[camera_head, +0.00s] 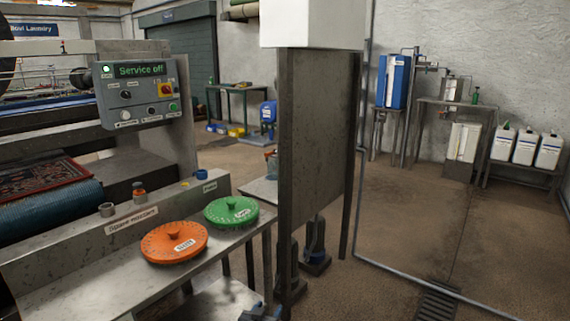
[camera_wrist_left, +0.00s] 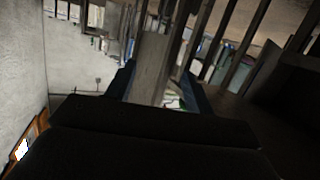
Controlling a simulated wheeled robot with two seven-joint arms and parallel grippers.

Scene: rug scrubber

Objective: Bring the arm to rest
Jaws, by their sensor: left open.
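My left gripper (camera_head: 260,312) just enters the head view at the bottom edge, low in front of the bench with the discs. Only a small bluish part of it shows there. In the left wrist view my left gripper (camera_wrist_left: 158,82) has its two dark fingers spread apart with nothing between them. The wrist picture is dark and tilted, with metal posts and the wall beyond the fingers. My right gripper is in neither view.
An orange disc (camera_head: 174,242) and a green disc (camera_head: 231,211) lie on the metal bench (camera_head: 80,287). A control panel (camera_head: 139,92) reads "Service off". A metal post panel (camera_head: 318,140) stands right of the bench. The floor (camera_head: 410,215) at right is mostly clear.

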